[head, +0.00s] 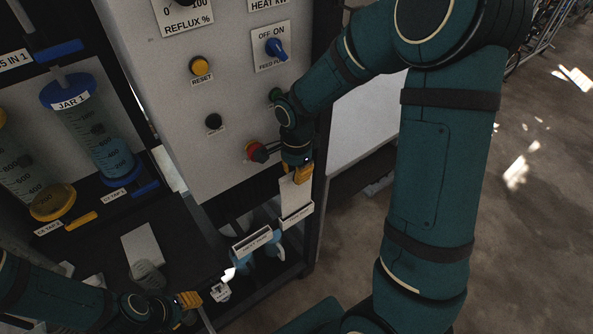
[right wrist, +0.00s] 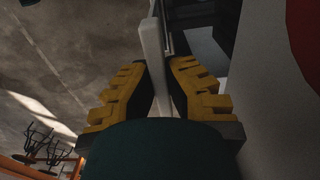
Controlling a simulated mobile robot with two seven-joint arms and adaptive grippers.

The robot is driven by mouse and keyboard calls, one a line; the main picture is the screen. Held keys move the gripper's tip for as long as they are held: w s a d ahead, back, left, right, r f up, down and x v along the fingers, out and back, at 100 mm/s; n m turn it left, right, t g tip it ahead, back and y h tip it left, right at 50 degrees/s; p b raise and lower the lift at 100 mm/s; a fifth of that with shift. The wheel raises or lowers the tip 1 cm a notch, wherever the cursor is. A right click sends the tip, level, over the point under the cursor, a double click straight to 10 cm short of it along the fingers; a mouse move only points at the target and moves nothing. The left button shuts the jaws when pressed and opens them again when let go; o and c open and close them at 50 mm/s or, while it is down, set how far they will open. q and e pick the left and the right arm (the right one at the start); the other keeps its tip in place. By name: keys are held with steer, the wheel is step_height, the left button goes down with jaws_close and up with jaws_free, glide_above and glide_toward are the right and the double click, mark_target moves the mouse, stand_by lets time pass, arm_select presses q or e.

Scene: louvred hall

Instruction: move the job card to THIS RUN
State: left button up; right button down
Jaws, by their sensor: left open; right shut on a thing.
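The job card (head: 295,196) is a pale upright card at the lower right corner of the control panel. My right gripper (head: 297,175) is shut on its top end. In the right wrist view the card (right wrist: 153,50) shows edge-on between the yellow fingers of the right gripper (right wrist: 155,85). The card's lower end meets a labelled holder (head: 297,216); I cannot tell how deep it sits. A second labelled holder (head: 252,240) is to the left. Both labels are too small to read surely. My left gripper (head: 190,300) is open, low at the left, away from the card.
The grey panel (head: 225,140) carries a red emergency knob (head: 257,151), a yellow reset button (head: 200,66) and a blue switch (head: 276,47). JAR 1 (head: 95,130) stands at the left. Open floor (head: 530,240) is at the right.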

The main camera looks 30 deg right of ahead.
step_height(320, 180, down, 4)
steer(key=b, duration=0.3)
stand_by(0.9)
steer(key=c, duration=1.1)
jaws_free()
steer(key=shift+o, duration=0.2)
step_height(320, 180, up, 7)
steer(key=p, duration=0.5)
steer(key=shift+f, duration=0.15)
